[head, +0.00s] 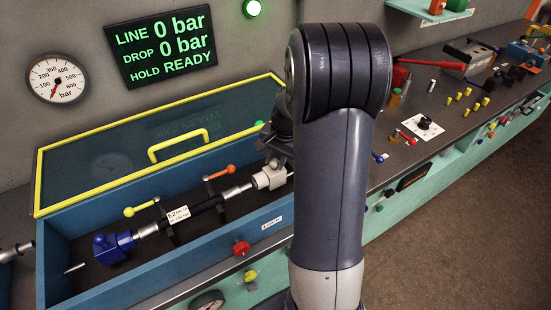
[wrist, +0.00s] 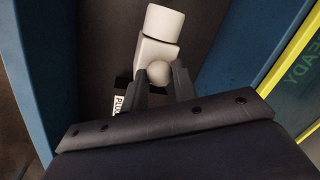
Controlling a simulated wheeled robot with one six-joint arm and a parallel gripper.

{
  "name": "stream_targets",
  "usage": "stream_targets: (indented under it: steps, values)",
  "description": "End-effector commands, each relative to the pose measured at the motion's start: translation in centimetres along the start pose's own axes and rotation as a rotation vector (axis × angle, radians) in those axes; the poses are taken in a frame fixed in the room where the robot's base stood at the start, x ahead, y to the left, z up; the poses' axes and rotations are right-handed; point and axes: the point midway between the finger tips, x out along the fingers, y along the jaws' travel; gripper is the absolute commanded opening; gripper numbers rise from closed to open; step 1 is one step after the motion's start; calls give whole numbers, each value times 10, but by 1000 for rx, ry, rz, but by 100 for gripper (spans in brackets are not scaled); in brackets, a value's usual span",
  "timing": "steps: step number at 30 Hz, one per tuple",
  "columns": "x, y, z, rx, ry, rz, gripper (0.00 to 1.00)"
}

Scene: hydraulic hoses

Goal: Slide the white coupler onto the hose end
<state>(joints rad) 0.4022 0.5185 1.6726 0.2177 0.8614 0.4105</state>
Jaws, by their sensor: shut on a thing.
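The white coupler (head: 268,178) is at the right end of the open blue tray. In the wrist view the coupler (wrist: 163,24) has a wide round end at the top and a rounded knob lower down. My gripper (wrist: 158,82) is shut on it, one dark finger on each side of the knob. In the head view my gripper (head: 275,160) is partly hidden by my arm. The black hose (head: 207,204) lies in the tray, its silver end (head: 236,192) pointing at the coupler. They look close, roughly in line; I cannot tell whether they touch. The wrist view shows no hose.
Yellow (head: 142,207) and orange (head: 220,173) clamp levers stand along the hose. A blue fitting (head: 113,247) is at its left end. The yellow-framed lid (head: 160,142) stands behind the tray. A "PLUG" label (wrist: 119,104) shows beside my gripper. The display reads 0 bar, READY.

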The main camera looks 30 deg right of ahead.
Motion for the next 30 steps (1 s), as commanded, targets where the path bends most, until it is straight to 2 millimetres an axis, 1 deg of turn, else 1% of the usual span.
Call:
stream_targets:
  steps: [1,3,11,14,18,20,28,29,30]
  values:
    - [0,0,0,0,0,0,5]
    - [0,0,0,0,0,0,0]
    - [0,-1,1,-1,0,0,0]
    - [1,-6,8,-3,-1,0,0]
    - [4,-18,26,-4,0,-1,0]
    - [4,-21,31,-3,0,-1,0]
    - [4,-22,34,1,-3,-1,0]
    - [4,-22,34,1,-3,-1,27]
    - [4,-22,34,1,-3,-1,31]
